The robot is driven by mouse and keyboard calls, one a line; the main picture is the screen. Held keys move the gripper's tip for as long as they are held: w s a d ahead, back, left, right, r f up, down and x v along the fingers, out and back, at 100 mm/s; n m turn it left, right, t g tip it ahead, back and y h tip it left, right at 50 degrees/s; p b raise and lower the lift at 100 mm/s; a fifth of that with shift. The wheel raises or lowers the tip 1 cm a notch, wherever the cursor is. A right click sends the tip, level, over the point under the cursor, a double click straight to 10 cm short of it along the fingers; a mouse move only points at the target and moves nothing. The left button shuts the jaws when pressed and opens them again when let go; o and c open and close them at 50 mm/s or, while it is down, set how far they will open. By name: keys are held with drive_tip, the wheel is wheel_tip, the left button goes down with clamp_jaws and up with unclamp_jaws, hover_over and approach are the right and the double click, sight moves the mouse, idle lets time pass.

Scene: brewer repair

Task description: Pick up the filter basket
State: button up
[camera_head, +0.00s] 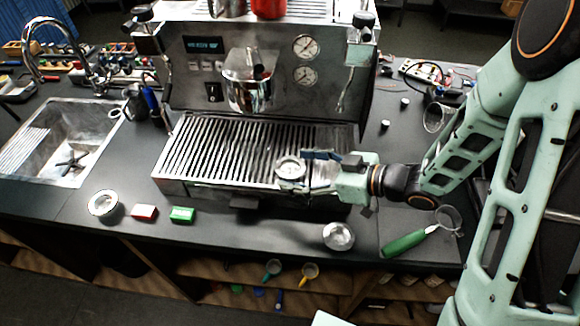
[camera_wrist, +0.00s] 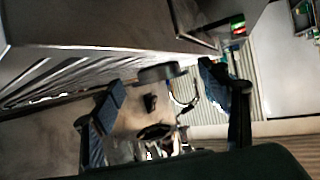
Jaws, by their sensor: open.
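Three small round metal pieces look like a filter basket, and I cannot tell for certain which one is it. One round metal piece (camera_head: 289,169) is at the front right of the ridged drip tray (camera_head: 225,150), right by my fingertips. A metal cup-like piece (camera_head: 338,236) sits on the counter in front of the machine. Another round piece (camera_head: 103,204) sits at the counter's left. My gripper (camera_head: 308,168) reaches in from the right, low over the tray's right end. In the wrist view my gripper (camera_wrist: 162,90) shows its blue-padded fingers spread, with nothing clearly held between them.
The espresso machine (camera_head: 265,65) stands behind the tray. A red block (camera_head: 144,212) and a green block (camera_head: 182,214) lie on the front counter. A green-handled tool (camera_head: 408,242) lies at right. A sink (camera_head: 60,140) is at left. The front counter between the blocks and cup-like piece is clear.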

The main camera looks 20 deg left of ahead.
drive_tip(key=c, duration=1.2)
drive_tip(key=shift+r, duration=0.2)
drive_tip(key=shift+c, duration=0.2)
